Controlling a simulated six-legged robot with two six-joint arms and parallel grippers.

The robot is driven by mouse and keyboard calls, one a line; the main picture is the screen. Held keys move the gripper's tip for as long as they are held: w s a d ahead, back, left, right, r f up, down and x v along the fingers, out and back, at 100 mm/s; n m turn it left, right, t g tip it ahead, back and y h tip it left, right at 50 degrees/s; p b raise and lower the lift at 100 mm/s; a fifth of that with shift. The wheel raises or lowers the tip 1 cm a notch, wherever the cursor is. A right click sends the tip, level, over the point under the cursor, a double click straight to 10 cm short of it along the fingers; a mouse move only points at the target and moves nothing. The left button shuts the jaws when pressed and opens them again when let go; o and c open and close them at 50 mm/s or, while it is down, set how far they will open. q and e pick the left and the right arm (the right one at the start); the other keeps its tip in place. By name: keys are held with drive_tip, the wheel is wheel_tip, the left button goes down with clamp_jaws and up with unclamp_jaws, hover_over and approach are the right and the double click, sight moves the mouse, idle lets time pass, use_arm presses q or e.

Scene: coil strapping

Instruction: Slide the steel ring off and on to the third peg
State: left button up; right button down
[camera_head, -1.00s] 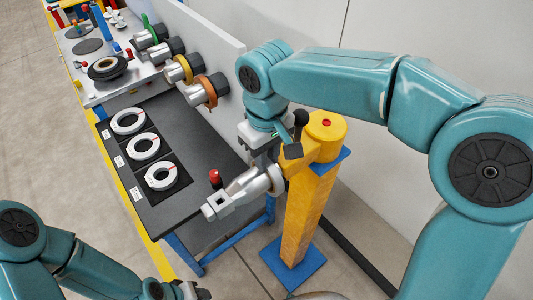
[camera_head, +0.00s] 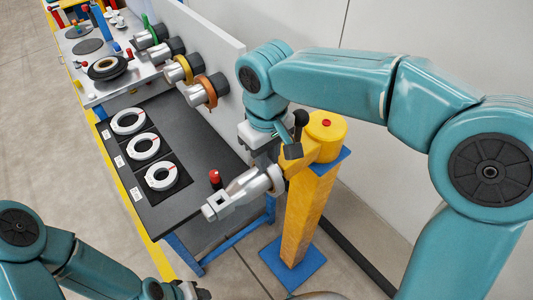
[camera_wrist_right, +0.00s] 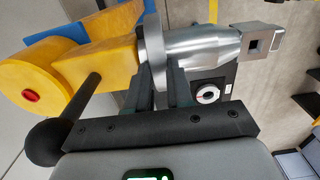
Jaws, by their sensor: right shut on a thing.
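The steel ring (camera_wrist_right: 152,48) is a flat grey ring around the silver spindle (camera_wrist_right: 205,48) of the yellow post, close to its yellow head. It also shows in the head view (camera_head: 275,180). My right gripper (camera_wrist_right: 165,82) is shut on the ring's edge; it comes down from above in the head view (camera_head: 268,160). The row of silver pegs with black flanges stands on the wall panel: one peg (camera_head: 158,54) is bare, others carry a green ring (camera_head: 148,28), a yellow ring (camera_head: 181,68) and an orange ring (camera_head: 207,90). My left gripper (camera_head: 195,291) is at the bottom edge, partly cut off.
The yellow post (camera_head: 306,215) on a blue foot carries a black-knobbed lever (camera_head: 300,120). A dark table (camera_head: 185,208) holds several white coils (camera_head: 162,176) and a red-topped button (camera_head: 215,178). A grey bench (camera_head: 115,82) with a black coil stands beyond. Floor is open at left.

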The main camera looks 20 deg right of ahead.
drive_tip(key=shift+r, duration=0.15)
drive_tip(key=shift+a, duration=0.15)
drive_tip(key=shift+s+a, duration=0.5)
drive_tip(key=shift+a, duration=0.85)
drive_tip(key=shift+s+a, duration=0.55)
drive_tip(key=shift+a, duration=0.85)
drive_tip(key=shift+s+a, duration=0.5)
drive_tip(key=shift+a, duration=0.85)
drive_tip(key=s+a+p, duration=0.1)
drive_tip(key=s+a, duration=0.2)
drive_tip(key=a, duration=0.5)
drive_tip(key=shift+a+p, duration=0.25)
drive_tip(key=shift+p, duration=0.05)
drive_tip(key=shift+a, duration=0.1)
drive_tip(key=shift+s+a, duration=0.2)
drive_tip(key=shift+a, duration=0.2)
